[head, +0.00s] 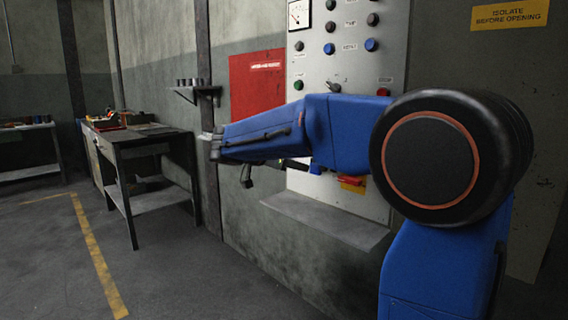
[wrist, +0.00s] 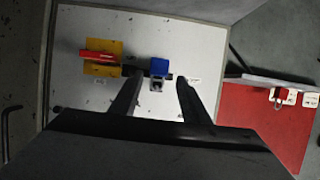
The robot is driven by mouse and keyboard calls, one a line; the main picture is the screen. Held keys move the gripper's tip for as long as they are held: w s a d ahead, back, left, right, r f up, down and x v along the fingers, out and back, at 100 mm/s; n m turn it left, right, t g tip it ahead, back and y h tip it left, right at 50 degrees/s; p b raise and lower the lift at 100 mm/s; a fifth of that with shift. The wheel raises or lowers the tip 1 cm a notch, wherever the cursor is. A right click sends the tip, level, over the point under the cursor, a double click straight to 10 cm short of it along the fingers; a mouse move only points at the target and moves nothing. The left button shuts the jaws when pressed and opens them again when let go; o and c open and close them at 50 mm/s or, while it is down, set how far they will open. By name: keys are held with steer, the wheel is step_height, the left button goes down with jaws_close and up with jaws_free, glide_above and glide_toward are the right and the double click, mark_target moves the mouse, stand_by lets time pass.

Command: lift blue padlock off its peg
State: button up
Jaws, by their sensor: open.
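The blue padlock (wrist: 160,67) hangs at a peg on the pale panel (wrist: 205,60) in the wrist view. Its blue body is at the top of the picture, with a grey metal part below it. In the head view a small blue patch of it (head: 315,169) shows just under my arm. My gripper (wrist: 159,77) is open, with one dark finger to the left of the padlock and the other to the right. The fingers look apart from it; how far they are in depth I cannot tell. My arm hides most of this spot in the head view.
A red handle (wrist: 97,57) on a yellow plate (wrist: 101,70) sits left of the padlock in the wrist view. A red board (wrist: 265,125) with tags is at the right. In the head view, a ledge (head: 325,219) juts out below the panel; a workbench (head: 150,137) stands left.

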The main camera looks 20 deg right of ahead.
mark_target(314, 166)
steer(key=x, duration=0.9)
steer(key=c, duration=0.8)
steer(key=shift+c, duration=0.4)
steer(key=shift+r, duration=0.75)
steer(key=shift+s+a, duration=0.3)
steer(key=shift+a, duration=0.55)
steer(key=shift+s+a, duration=0.3)
steer(key=shift+a, duration=0.5)
steer(key=shift+s+a, duration=0.3)
steer(key=shift+a, duration=0.55)
steer(key=shift+a, duration=0.15)
